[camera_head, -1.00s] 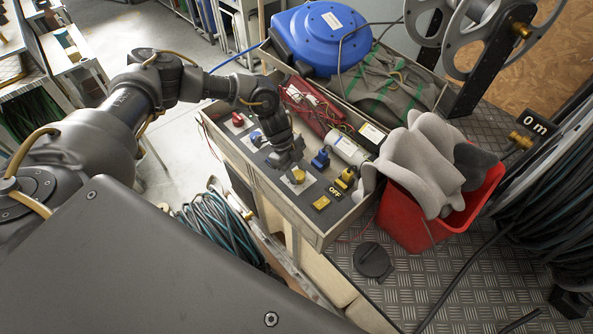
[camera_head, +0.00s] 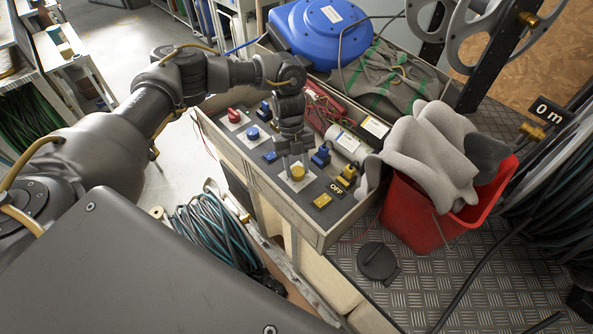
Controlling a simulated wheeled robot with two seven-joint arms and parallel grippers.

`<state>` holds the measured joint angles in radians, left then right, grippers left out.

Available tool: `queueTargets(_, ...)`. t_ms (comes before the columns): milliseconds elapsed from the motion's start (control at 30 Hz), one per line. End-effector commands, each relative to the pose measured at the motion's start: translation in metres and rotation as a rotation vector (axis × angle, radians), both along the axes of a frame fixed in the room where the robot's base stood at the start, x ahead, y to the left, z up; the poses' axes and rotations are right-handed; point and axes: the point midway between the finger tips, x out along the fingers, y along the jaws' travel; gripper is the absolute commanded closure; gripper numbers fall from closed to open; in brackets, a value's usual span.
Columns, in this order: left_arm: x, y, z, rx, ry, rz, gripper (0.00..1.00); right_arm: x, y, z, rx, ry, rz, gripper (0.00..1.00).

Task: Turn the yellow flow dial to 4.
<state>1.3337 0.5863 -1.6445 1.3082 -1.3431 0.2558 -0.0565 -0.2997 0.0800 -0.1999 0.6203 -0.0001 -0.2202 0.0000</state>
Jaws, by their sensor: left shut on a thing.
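The yellow flow dial (camera_head: 298,173) is a round knob on a pale plate on the dark control panel (camera_head: 285,203). My left gripper (camera_head: 296,164) comes down over it from above, shut on the dial. The fingers hide part of the dial, and its scale marks are too small to read, so I cannot tell its setting. My right gripper is not in view.
On the same panel are a red dial (camera_head: 234,115), a blue dial (camera_head: 252,133), blue switches (camera_head: 320,157), a yellow switch (camera_head: 346,175) beside an OFF label and a yellow button (camera_head: 322,201). A red bucket (camera_head: 412,218) with grey cloth stands right.

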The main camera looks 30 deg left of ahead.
Motion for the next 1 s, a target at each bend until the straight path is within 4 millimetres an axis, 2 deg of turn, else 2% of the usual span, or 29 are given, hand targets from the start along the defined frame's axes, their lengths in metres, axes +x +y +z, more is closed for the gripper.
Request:
queueTargets(33, 0.001, -0.001, -0.003, 0.001, -0.002, -0.028, 0.86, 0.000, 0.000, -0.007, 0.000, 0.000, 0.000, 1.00)
queueTargets(300, 0.002, -0.001, -0.001, 0.000, -0.003, -0.142, 0.86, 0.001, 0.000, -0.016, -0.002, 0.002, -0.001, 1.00)
queueTargets(667, 0.002, -0.001, 0.000, 0.001, -0.002, -0.179, 0.86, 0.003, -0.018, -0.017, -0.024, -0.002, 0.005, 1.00)
queueTargets(900, 0.002, -0.001, 0.001, 0.001, -0.002, -0.178, 0.86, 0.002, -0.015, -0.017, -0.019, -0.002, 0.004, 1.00)
queueTargets(933, 0.002, -0.001, 0.001, 0.001, -0.002, -0.178, 0.61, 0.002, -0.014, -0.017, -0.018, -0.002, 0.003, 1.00)
queueTargets(1000, 0.002, -0.001, 0.001, 0.001, -0.002, -0.178, 0.51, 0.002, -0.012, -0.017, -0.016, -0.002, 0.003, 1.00)
